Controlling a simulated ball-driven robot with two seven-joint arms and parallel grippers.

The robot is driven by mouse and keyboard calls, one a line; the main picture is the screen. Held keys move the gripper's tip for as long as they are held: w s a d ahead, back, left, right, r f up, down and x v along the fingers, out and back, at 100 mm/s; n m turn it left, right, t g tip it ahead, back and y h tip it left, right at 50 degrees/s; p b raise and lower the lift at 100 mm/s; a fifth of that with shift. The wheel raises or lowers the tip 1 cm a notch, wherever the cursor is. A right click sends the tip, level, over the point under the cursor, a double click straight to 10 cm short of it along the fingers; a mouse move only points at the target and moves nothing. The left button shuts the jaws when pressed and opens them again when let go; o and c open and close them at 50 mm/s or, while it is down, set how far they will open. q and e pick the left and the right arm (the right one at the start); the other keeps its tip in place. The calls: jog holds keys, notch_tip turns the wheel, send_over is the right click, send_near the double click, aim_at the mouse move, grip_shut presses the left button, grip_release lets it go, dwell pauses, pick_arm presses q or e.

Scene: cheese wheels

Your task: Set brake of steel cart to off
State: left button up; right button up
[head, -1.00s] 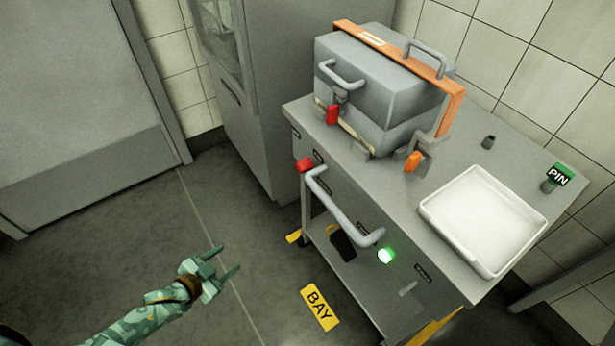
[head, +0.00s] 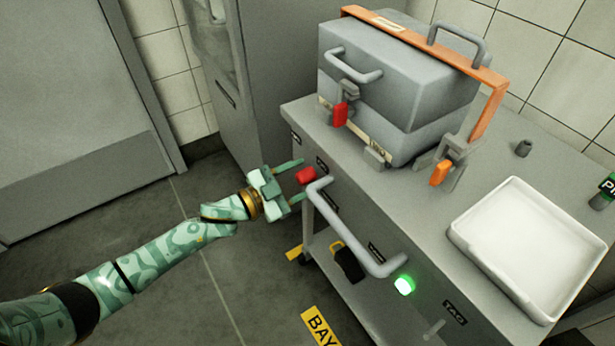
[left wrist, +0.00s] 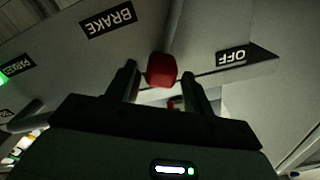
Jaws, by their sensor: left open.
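The steel cart (head: 385,192) stands at the right of the head view. A red knob (head: 306,175) sticks out at the left end of its front, near the grey push handle (head: 345,230). The red knob (left wrist: 162,70) also shows in the left wrist view, near a BRAKE label (left wrist: 108,19) and an OFF label (left wrist: 232,57). My left gripper (head: 299,179) is open, with its two fingers on either side of the knob. Whether they touch it, I cannot tell. My right gripper is not in view.
A grey case (head: 400,85) with an orange strap, a red latch and an orange latch sits on the cart. A white tray (head: 455,235) is at its right. A green light (head: 404,285) glows on the front. A black padlock-like object (head: 347,264) lies below the handle. Floor at left is clear.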

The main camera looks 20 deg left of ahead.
pick_arm(q)
jog(key=shift+x, duration=0.9)
grip_shut()
